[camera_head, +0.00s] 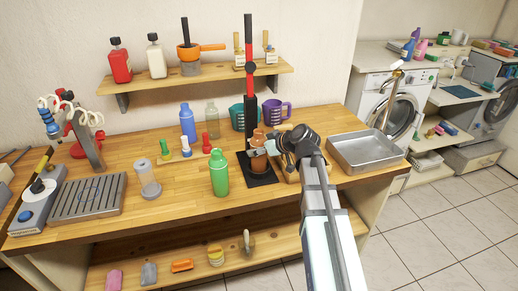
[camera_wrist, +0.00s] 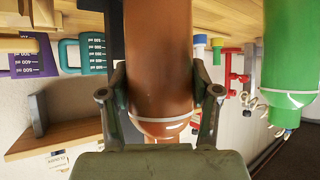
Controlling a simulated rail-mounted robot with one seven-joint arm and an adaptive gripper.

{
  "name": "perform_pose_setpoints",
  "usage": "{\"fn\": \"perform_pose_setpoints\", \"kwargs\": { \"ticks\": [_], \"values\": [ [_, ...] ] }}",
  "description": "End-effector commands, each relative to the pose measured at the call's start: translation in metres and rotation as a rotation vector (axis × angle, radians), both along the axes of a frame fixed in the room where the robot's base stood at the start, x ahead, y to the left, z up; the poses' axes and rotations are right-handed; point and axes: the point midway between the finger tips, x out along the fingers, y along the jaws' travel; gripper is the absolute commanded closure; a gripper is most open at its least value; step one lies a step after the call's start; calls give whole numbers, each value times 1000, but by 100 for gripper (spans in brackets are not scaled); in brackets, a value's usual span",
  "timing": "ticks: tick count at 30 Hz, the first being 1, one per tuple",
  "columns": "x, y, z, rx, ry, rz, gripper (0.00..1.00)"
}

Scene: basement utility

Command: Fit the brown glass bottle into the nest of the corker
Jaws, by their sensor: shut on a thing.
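The brown glass bottle (camera_head: 258,163) is upright in front of the corker's column in the head view. It fills the middle of the wrist view (camera_wrist: 158,60), where the picture is upside down. My gripper (camera_wrist: 160,100) is shut on the bottle, one finger on each side. The corker (camera_head: 250,82) has a tall black and red column and a dark base plate (camera_head: 263,181) on the bench. The bottle is over the base plate; the nest is hidden, and I cannot tell whether the bottle touches it.
A green bottle (camera_head: 219,173) stands close left of the corker. Teal (camera_head: 237,117) and purple (camera_head: 277,112) jugs stand behind it. A metal tray (camera_head: 365,166) lies right of my arm.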

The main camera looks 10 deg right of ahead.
Motion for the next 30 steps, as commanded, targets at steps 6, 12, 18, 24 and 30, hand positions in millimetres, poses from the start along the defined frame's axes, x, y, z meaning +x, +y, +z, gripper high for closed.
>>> {"fn": "perform_pose_setpoints", "kwargs": {
  "ticks": [6,12,18,24,30],
  "values": [
    [0,0,-3,0,0,0,13],
    [0,0,-2,-1,1,0,13],
    [0,0,1,-1,1,0,13],
    [-15,-11,11,0,-1,-2,13],
    [-41,-32,33,0,-1,-3,13]
  ]
}}
